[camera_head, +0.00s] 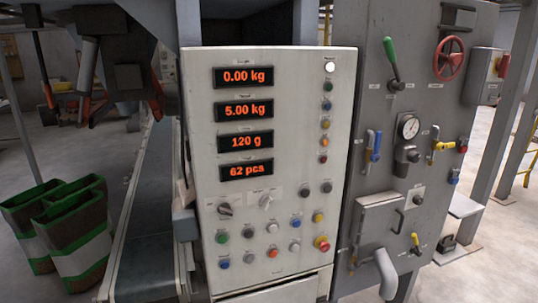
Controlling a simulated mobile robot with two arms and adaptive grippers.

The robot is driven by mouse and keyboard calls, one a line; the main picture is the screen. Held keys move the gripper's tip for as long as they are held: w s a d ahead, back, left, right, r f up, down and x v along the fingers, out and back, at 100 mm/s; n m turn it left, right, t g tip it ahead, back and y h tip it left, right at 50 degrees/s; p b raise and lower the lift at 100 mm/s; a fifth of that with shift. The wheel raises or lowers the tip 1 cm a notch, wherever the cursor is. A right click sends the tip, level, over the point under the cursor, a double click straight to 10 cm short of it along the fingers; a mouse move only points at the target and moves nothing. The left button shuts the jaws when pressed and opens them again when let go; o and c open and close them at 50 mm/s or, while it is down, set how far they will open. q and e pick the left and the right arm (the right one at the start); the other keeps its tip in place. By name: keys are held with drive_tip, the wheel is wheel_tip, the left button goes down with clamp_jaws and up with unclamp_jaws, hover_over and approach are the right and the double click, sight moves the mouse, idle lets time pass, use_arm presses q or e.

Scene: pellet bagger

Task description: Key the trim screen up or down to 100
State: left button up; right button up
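The pale control panel (205,150) faces me in the middle of the view. It carries a column of dark screens with orange digits. The top screen (243,77) reads 0.00 kg, and the screen below it (244,110) reads 5.00 kg. The third screen (245,141) reads 120 g and looks like the trim screen, though its small label is not legible. The bottom screen (246,170) reads 62 pcs. Two dark round buttons, one (305,191) left of the other (326,187), sit right of and below the screens. Neither gripper shows.
Below are a dark selector knob (225,210), several coloured buttons and a red mushroom button (322,243). A grey cabinet (375,180) with a green-handled lever (391,60) stands right. A conveyor (146,215) and green-white bags (75,235) are left. Nothing blocks the panel front.

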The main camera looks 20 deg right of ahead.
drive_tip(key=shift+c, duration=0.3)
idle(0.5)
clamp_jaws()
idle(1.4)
